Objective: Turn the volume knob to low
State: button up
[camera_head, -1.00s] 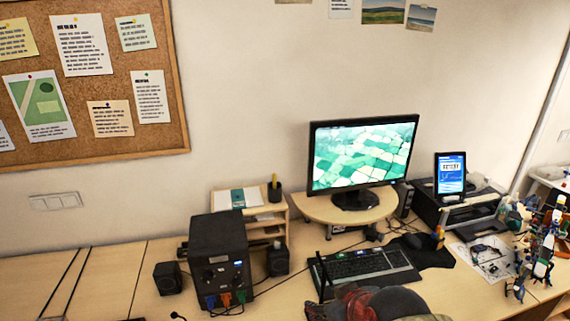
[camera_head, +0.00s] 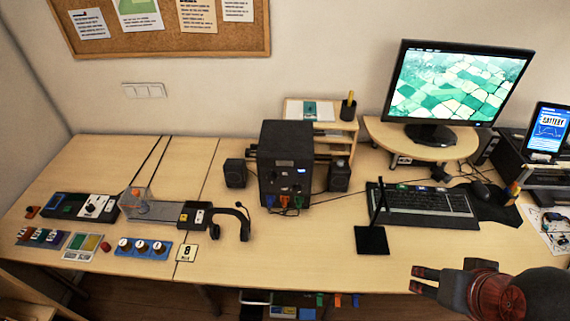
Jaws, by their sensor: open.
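A black box unit (camera_head: 287,150) stands on the desk near the middle, with small round dials, a lit blue display and coloured plugs low on its front. The labels are too small to read, so I cannot tell which knob is the volume knob. My gripper (camera_head: 424,280) is at the lower right, over the desk's front edge, pointing left. Its two dark fingers are apart with nothing between them. It is well away from both the box and the panel.
Small speakers (camera_head: 235,173) flank the box. A headset (camera_head: 238,222), a grey device with a clear box (camera_head: 138,201) and coloured button panels (camera_head: 82,246) are on the left. A black stand (camera_head: 371,240), keyboard (camera_head: 425,203) and monitor (camera_head: 460,83) are on the right. Desk before the box is clear.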

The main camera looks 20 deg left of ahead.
aim_at(272, 176)
jog(key=j+u, duration=0.1)
jog(key=u, duration=0.25)
jog(key=i+j+u, duration=0.1)
jog(key=u, duration=0.25)
jog(key=j+u, duration=0.1)
jog(key=u, duration=0.25)
jog(key=i, duration=0.05)
